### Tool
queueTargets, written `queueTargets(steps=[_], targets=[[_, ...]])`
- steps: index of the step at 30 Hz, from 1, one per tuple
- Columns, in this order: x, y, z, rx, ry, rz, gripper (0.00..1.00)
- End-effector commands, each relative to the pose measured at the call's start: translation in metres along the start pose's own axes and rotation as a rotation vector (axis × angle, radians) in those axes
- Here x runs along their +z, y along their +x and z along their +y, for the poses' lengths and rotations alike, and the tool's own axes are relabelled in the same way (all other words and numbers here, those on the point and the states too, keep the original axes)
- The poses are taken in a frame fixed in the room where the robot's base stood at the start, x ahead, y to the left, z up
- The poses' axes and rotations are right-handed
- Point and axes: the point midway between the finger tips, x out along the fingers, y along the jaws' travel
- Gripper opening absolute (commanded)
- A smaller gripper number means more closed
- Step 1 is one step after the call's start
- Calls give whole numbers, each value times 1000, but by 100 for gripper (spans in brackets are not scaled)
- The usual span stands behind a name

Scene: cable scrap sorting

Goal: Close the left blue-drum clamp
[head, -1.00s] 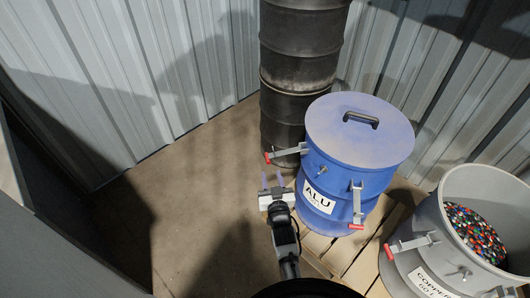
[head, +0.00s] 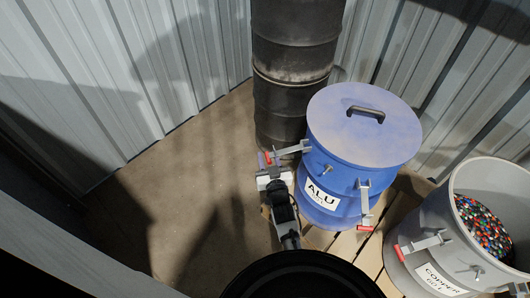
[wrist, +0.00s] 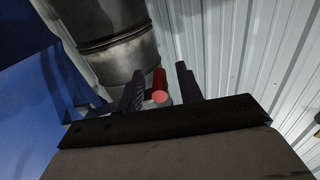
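The blue drum (head: 343,172) wears an ALU label and has its blue lid (head: 360,125) on, with a black handle on top. Its left clamp (head: 291,150) sticks out sideways to the left, ending in a red grip (head: 268,157). My gripper (head: 267,159) is at that red grip, left of the drum. In the wrist view, the red grip (wrist: 159,80) shows between the two dark fingers of my gripper (wrist: 160,85), which stand apart with gaps visible. The drum's front clamp (head: 364,199) hangs down, its red end lowest.
A dark barrel stack (head: 285,95) stands behind the blue drum, near the corrugated wall (head: 180,70). A grey open drum (head: 440,238) labelled COPPER, with colourful granules (head: 484,225), stands at right. A wooden pallet (head: 346,245) lies under the blue drum. Floor to the left is clear.

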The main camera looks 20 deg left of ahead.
Motion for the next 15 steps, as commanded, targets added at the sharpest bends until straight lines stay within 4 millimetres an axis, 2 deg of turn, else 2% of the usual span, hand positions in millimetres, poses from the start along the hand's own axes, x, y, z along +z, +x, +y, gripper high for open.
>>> queueTargets(steps=[13, 15], targets=[[0, 0, 2, 0, 0, 0, 36], [0, 0, 2, 0, 0, 0, 27]])
